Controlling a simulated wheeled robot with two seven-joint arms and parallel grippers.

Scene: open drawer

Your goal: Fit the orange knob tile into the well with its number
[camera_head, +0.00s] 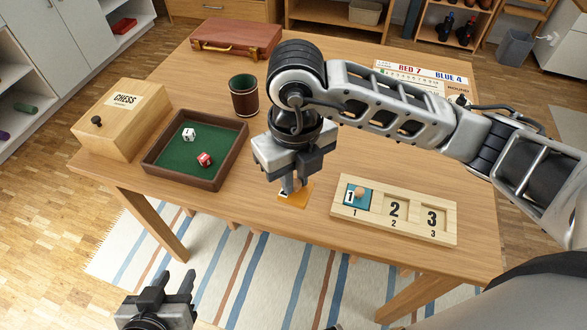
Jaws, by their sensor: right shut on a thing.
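The orange knob tile (296,200) is flat at or just above the table, left of the number board. My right gripper (289,187) points down over it and is shut on its knob, which the fingers hide. A white patch shows on the tile, but its number is mostly covered. The pale wooden number board (446,236) has three places in a row. A blue tile (364,204) with a round knob and a 1 fills the left place. The wells marked 2 (394,210) and 3 (431,219) are empty. My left gripper (172,283) is open and empty, below the table's front edge.
A brown tray (153,170) with green lining holds a white die and a red die. A chess box (125,120), dice cup (244,96) and red-brown case (236,38) stand left and behind. A scoreboard (421,75) is at the back right. The table between tile and board is clear.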

